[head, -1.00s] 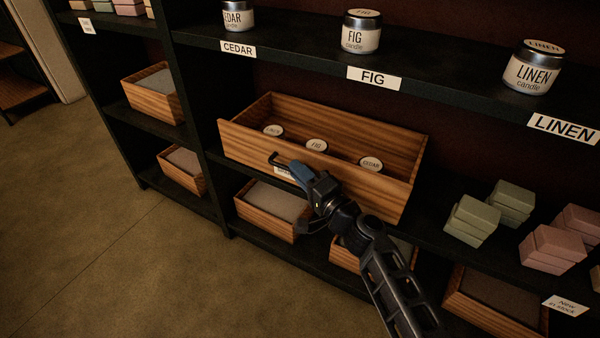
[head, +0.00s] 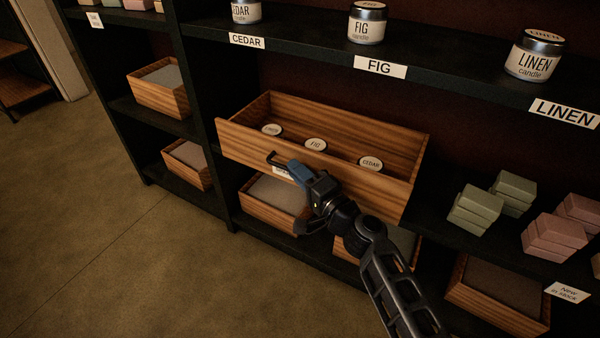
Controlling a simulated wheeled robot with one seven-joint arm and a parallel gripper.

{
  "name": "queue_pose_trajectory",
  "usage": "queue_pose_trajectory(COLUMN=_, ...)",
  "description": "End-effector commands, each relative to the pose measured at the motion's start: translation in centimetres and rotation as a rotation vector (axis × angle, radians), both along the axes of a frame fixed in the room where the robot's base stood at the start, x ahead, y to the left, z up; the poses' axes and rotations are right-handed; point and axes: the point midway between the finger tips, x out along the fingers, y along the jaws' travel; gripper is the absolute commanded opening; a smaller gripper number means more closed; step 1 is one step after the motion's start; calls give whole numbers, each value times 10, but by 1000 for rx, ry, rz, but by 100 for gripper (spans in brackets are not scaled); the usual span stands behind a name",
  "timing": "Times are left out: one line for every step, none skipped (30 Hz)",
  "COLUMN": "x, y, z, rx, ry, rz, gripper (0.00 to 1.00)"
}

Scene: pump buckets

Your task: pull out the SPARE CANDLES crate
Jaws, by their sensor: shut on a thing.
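The wide wooden crate (head: 390,190) sits on the middle shelf and sticks out past the shelf's front edge. Three candles with round white lids stand inside it: a left one (head: 272,130), FIG (head: 316,144) and CEDAR (head: 371,163). A dark bar handle (head: 277,160) is on its front face. A white label (head: 284,172) below the handle is mostly hidden by my gripper. My gripper (head: 291,168), with blue fingers, is shut on the handle.
CEDAR (head: 246,11), FIG (head: 367,24) and LINEN (head: 534,57) jars stand on the shelf above. Green (head: 475,212) and pink (head: 553,235) soap blocks sit right of the crate. Smaller crates (head: 273,195) stand below. The floor (head: 110,250) at left is clear.

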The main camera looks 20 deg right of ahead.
Motion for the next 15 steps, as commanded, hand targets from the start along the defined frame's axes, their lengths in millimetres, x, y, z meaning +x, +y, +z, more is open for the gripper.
queue_pose_trajectory(x=-7, y=9, z=-4, rx=0, ry=0, rz=3, gripper=0)
queue_pose_trajectory(x=-11, y=15, z=-4, rx=-1, ry=0, rz=3, gripper=0)
queue_pose_trajectory(x=-17, y=22, z=-5, rx=-2, ry=1, rz=3, gripper=0)
queue_pose_trajectory(x=-22, y=29, z=-4, rx=0, ry=1, rz=4, gripper=0)
queue_pose_trajectory(x=-26, y=34, z=-4, rx=-1, ry=0, rz=3, gripper=0)
queue_pose_trajectory(x=-32, y=42, z=-4, rx=-1, ry=0, rz=4, gripper=0)
queue_pose_trajectory(x=-35, y=47, z=-4, rx=-1, ry=1, rz=3, gripper=0)
queue_pose_trajectory(x=-40, y=53, z=-4, rx=0, ry=1, rz=4, gripper=0)
queue_pose_trajectory(x=-44, y=60, z=-4, rx=-1, ry=2, rz=4, gripper=0)
queue_pose_trajectory(x=-48, y=65, z=-3, rx=0, ry=1, rz=4, gripper=0)
queue_pose_trajectory(x=-52, y=69, z=-4, rx=-1, ry=1, rz=3, gripper=0)
queue_pose_trajectory(x=-56, y=75, z=-3, rx=-1, ry=1, rz=3, gripper=0)
queue_pose_trajectory(x=-59, y=80, z=-3, rx=0, ry=2, rz=3, gripper=0)
queue_pose_trajectory(x=-62, y=84, z=-3, rx=0, ry=2, rz=3, gripper=0)
queue_pose_trajectory(x=-66, y=89, z=-3, rx=-1, ry=1, rz=3, gripper=0)
